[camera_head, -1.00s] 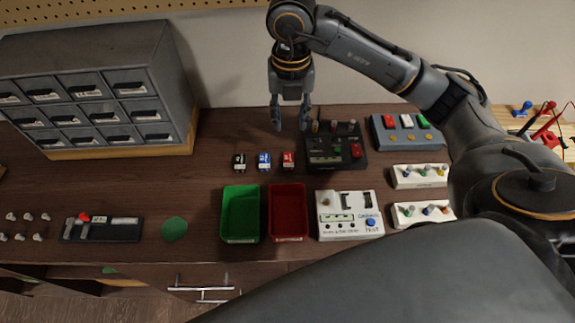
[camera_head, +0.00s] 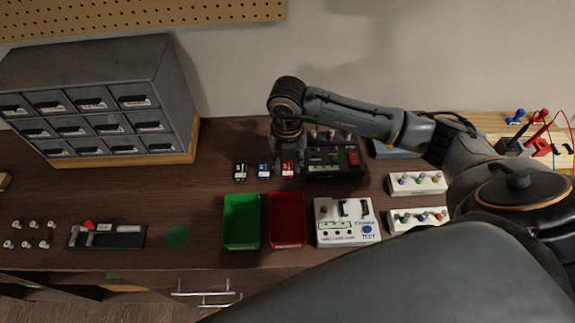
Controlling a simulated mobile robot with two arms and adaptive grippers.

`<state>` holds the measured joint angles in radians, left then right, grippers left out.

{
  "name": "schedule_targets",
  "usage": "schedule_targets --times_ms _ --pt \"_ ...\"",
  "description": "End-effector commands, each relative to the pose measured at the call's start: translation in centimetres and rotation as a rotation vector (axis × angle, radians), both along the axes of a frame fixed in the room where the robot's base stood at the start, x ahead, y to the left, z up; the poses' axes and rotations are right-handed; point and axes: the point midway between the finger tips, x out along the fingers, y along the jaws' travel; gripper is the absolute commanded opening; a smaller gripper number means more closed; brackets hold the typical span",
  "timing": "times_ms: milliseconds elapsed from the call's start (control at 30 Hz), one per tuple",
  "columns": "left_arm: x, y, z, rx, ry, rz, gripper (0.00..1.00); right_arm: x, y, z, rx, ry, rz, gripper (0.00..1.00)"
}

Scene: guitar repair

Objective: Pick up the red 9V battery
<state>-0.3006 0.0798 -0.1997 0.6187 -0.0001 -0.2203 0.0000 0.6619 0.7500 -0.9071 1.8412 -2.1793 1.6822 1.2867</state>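The red 9V battery (camera_head: 288,169) stands on the brown workbench, rightmost in a row with a blue battery (camera_head: 264,170) and a black battery (camera_head: 240,172). My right gripper (camera_head: 288,164) points down at the red battery, low over the bench. Its fingers look spread, one on each side of the battery, which shows between them. Contact between fingers and battery cannot be made out. My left gripper is not in view.
A black pedal-like box (camera_head: 333,158) stands close to the right of the gripper. A green bin (camera_head: 241,221) and a red bin (camera_head: 287,220) stand in front of the batteries. A grey drawer cabinet (camera_head: 90,95) is at the back left.

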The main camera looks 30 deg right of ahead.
Motion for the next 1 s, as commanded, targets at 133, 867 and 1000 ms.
schedule_targets --times_ms 133,867,1000 --pt "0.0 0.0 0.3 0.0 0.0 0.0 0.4 0.0 0.0 -1.0 0.0 0.0 0.001 0.36" --pt "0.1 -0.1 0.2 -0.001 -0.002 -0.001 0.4 0.0 0.0 -0.9 0.0 -0.001 0.0 0.0" --pt "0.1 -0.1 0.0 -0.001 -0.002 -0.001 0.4 0.1 0.0 0.0 0.001 -0.003 0.0 0.0"
